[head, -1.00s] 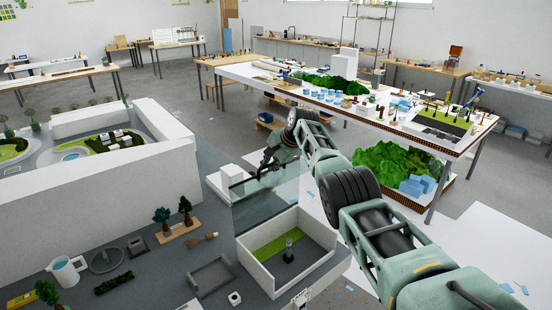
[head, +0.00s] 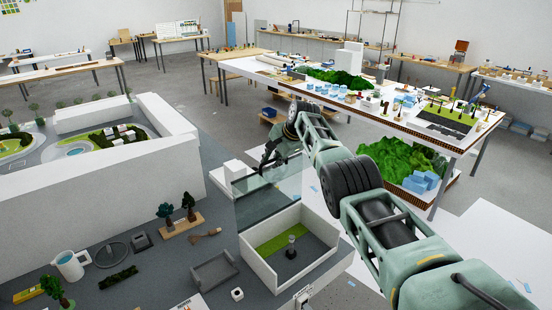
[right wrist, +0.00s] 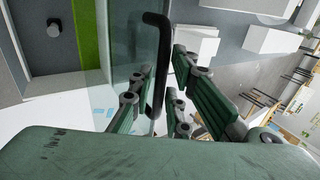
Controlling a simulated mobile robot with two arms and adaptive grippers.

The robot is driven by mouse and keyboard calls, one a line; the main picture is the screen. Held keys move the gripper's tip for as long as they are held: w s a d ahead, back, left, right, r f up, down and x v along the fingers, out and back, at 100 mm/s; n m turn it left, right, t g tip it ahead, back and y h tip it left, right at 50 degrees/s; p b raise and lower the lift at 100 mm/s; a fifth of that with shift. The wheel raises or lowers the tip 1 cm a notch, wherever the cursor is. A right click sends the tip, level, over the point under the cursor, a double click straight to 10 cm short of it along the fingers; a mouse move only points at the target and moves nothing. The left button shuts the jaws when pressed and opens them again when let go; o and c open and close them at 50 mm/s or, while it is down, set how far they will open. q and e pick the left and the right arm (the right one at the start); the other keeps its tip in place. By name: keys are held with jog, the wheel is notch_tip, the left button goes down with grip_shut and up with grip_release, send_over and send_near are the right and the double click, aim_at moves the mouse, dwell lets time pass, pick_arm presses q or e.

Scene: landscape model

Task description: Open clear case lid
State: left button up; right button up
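The clear case (head: 318,254) is a white-walled box with a green strip and a small dark post inside, on the grey table in the head view. Its clear lid (head: 268,202) stands up, nearly upright, along the case's back edge. In the right wrist view the lid (right wrist: 118,40) has a black bar handle (right wrist: 154,65). My right gripper (head: 268,164) is at the lid's top edge. In the right wrist view its fingers (right wrist: 160,100) are apart, on either side of the handle, with a gap showing. My left gripper is not in view.
A large white-walled landscape model (head: 100,180) stands on the left. Small model trees (head: 188,205), a grey square frame (head: 214,270) and a white mug (head: 69,265) lie on the grey table. A white block (head: 236,171) stands behind the lid. A model table (head: 330,95) is farther back.

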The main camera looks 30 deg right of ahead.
jog(key=shift+s+r, duration=0.1)
jog(key=shift+r, duration=0.25)
jog(key=v, duration=1.1)
jog(key=shift+s, duration=0.2)
jog(key=shift+r, duration=0.15)
